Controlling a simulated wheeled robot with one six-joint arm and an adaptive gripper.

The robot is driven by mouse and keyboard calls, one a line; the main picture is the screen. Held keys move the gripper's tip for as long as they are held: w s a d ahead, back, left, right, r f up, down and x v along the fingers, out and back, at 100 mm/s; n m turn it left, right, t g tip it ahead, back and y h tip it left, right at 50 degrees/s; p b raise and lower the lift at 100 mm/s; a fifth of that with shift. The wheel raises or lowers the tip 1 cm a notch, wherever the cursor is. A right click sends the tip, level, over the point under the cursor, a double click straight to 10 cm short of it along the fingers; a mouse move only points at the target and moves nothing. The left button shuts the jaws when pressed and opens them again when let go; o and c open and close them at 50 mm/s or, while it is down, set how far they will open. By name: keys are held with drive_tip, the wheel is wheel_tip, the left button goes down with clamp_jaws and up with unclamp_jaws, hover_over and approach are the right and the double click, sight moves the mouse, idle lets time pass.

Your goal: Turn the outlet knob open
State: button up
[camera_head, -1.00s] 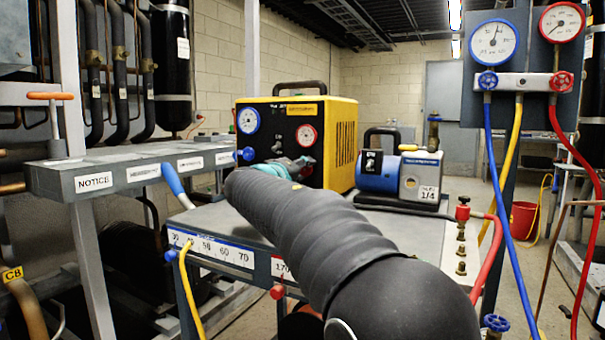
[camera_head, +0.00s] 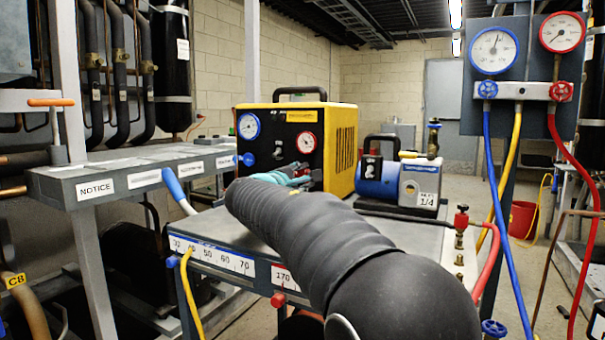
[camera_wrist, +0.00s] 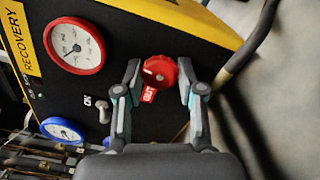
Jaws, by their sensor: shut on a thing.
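The red outlet knob (camera_wrist: 157,71), with a red "OUT" tag (camera_wrist: 148,95) beside it, is on the black front panel of the yellow recovery unit (camera_head: 345,150). In the wrist view, my gripper (camera_wrist: 160,68) has a grey and teal finger on each side of the knob and is shut on it. A white mark shows on the knob's face. How far the knob is turned is not clear.
The panel has a red-rimmed gauge (camera_wrist: 74,46), a blue-rimmed gauge (camera_wrist: 62,130) and a small toggle (camera_wrist: 103,108). A blue vacuum pump (camera_head: 377,178) stands right of the unit on the grey cart. A gauge manifold (camera_head: 525,90) with hoses hangs at right.

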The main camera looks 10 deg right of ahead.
drive_tip(key=shift+n+p, duration=0.4)
drive_tip(key=shift+n, duration=0.6)
drive_tip(key=o, duration=1.2)
drive_tip(key=shift+c, duration=0.2)
drive_tip(key=v, duration=1.2)
